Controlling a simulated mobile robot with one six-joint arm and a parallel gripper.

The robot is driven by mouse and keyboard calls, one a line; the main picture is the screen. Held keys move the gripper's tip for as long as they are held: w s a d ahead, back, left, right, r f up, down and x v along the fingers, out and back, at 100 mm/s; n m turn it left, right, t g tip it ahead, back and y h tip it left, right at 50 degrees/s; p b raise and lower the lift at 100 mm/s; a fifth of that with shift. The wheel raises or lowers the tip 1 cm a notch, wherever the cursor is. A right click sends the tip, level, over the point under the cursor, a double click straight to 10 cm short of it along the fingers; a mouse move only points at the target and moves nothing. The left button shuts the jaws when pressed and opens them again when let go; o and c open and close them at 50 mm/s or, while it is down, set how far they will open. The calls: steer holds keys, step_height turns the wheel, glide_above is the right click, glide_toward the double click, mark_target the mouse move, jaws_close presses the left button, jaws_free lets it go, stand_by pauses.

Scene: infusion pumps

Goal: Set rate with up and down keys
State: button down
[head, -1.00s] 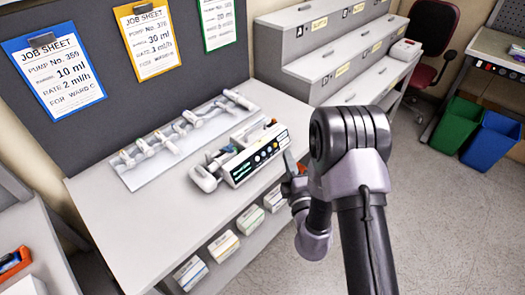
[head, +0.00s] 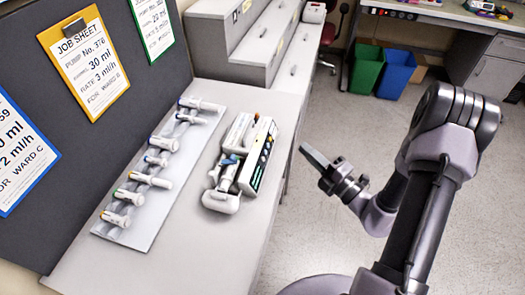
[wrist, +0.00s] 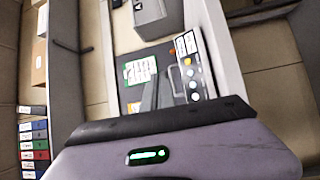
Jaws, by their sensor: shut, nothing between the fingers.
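The pump (head: 257,155) is a white unit on the bench, with a dark screen and a row of round keys on its right-hand face. A syringe with a blue part (head: 229,162) lies along its left side. The pump's key face also seems to show in the wrist view (wrist: 190,62). The screen's figures are too small to read. My gripper (head: 306,151) is shut and empty, to the right of the pump and apart from it, beyond the bench edge in the picture. In the wrist view its dark fingers (wrist: 165,90) point toward the key face.
Job sheets hang on the dark board; the yellow one (head: 86,63) reads pump 376, 30 ml, rate 3 ml/h. A rack of several syringes (head: 150,170) lies left of the pump. The bench (head: 225,245) is clear in front. Green (head: 367,68) and blue (head: 396,74) bins stand behind.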

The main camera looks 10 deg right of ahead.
steer(key=b, duration=0.3)
glide_toward(265, 145)
steer(key=w, duration=0.1)
steer(key=w+r, duration=0.1)
steer(key=w, duration=0.1)
steer(key=shift+w+a+r, duration=0.3)
steer(key=shift+a+r, duration=0.05)
steer(key=shift+w+a+f, duration=0.2)
steer(key=shift+a, duration=0.2)
steer(key=shift+a, duration=0.1)
stand_by(1.2)
steer(key=shift+w+a+f, duration=0.15)
steer(key=shift+a, duration=0.1)
steer(key=shift+w+a+f, duration=0.1)
steer(key=shift+a+f, duration=0.05)
steer(key=shift+a, duration=0.15)
stand_by(0.5)
steer(key=shift+d, duration=0.1)
steer(key=shift+s+d+r+p, duration=0.25)
steer(key=shift+d+r+p, duration=0.05)
steer(key=shift+d, duration=0.25)
